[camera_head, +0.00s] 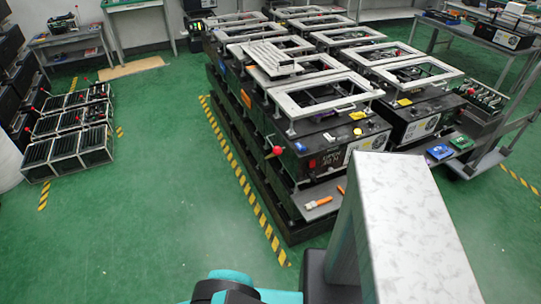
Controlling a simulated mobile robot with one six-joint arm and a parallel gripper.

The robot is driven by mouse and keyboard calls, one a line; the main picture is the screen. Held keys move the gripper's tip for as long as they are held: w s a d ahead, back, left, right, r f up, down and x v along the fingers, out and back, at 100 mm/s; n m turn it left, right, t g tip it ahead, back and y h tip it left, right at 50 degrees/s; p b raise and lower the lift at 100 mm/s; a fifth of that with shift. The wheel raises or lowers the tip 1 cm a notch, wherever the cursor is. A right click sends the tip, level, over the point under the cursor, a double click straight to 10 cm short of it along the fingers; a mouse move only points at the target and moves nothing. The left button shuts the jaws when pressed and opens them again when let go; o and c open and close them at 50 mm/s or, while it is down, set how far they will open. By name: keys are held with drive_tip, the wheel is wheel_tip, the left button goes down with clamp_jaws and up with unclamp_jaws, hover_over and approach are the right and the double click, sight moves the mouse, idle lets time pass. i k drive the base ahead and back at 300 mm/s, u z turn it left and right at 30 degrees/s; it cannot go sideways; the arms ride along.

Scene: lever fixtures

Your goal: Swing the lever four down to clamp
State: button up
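Black fixtures (345,130) with pale metal top frames (325,92) stand in a large block at the centre. A lever with a red ball knob (277,150) sticks out at the near left corner of the block. More small red knobs show on the fixtures at the left and are small. I cannot tell which lever is lever four. My gripper is not in view. Teal and black parts of my arm and a pale grey block shape fill the bottom of the view and hide part of the floor.
Low racks of black units (68,137) stand on the floor at the left. Yellow-black tape (240,185) runs along the block's left side. An orange-handled tool (318,204) lies on the near ledge. A grey table (72,38) stands at the back left. Green floor (150,210) is clear in front.

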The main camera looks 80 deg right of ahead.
sight(277, 150)
drive_tip(key=z, duration=0.55)
drive_tip(key=i, duration=1.05)
drive_tip(key=z, duration=0.45)
